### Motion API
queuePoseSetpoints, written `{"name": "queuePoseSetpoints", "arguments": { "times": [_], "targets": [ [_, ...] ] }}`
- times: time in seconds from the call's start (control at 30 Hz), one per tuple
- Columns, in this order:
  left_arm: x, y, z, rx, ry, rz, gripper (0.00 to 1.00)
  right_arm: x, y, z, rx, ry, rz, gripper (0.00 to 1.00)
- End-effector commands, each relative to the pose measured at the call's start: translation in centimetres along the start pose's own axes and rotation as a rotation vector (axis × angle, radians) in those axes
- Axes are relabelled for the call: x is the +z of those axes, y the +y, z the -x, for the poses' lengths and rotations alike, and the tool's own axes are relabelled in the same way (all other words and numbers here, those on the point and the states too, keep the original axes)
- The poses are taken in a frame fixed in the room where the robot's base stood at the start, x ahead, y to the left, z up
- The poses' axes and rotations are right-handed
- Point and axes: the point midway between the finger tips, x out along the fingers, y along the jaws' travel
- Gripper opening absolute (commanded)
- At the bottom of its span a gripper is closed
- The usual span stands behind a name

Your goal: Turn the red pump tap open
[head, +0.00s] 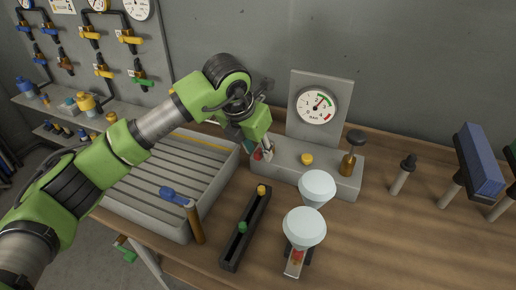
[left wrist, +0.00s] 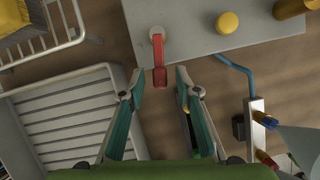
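The red tap (left wrist: 159,62) is on the edge of the grey pump block (left wrist: 200,28) in the left wrist view. Its lever points down the picture, with its end at the mouth of my left gripper (left wrist: 160,84). The two fingers are apart, one on each side of the lever's end, and neither seems to touch it. In the head view my left gripper (head: 263,149) reaches down to the left end of the pump block (head: 325,178), with a bit of the red tap (head: 257,155) showing beside it. My right gripper is not in view.
A gauge (head: 318,104) stands on a panel behind the block. The block also carries a yellow button (head: 307,159) and a brass valve (head: 348,163). Ribbed grey tray (head: 160,180) lies left; two pale funnel-like cones (head: 304,227) stand in front.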

Motion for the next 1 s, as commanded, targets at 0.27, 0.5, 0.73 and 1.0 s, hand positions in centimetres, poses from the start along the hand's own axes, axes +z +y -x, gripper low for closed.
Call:
{"name": "queuePoseSetpoints", "arguments": {
  "times": [0.27,0.5,0.73,1.0],
  "targets": [
    [0.2,0.1,5.1,0.003,-0.006,-0.002,0.31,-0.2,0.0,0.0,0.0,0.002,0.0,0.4],
    [0.1,0.0,9.7,0.002,-0.005,-0.001,0.31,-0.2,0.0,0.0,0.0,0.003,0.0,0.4],
    [0.1,0.0,11.6,0.0,-0.004,-0.001,0.31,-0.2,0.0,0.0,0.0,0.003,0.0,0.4],
    [0.1,0.0,11.7,0.0,-0.003,0.0,0.31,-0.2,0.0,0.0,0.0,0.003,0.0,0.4]
  ]
}}
